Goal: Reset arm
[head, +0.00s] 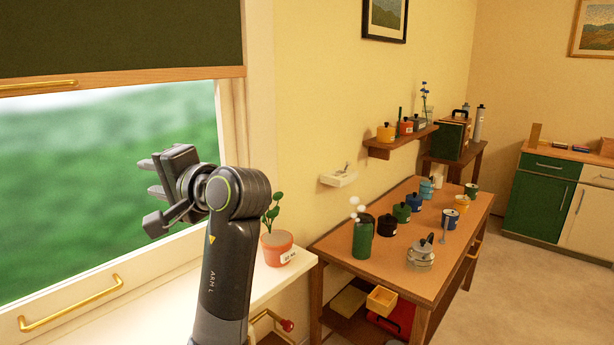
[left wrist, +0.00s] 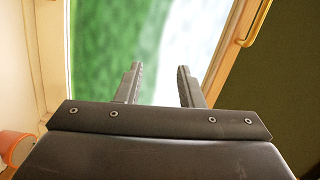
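My left arm (head: 228,270) stands raised in front of the window in the head view. My left gripper (head: 148,178) is at its top, pointing left toward the window pane. Its two fingers are apart with nothing between them. The left wrist view shows the two fingers (left wrist: 160,85) spread, with the green and white window view behind them. My right gripper is in neither view.
A potted plant (head: 277,248) stands on the white sill (head: 150,300) just right of my left arm. The blind (head: 120,35) hangs above. Open floor (head: 520,290) lies beyond.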

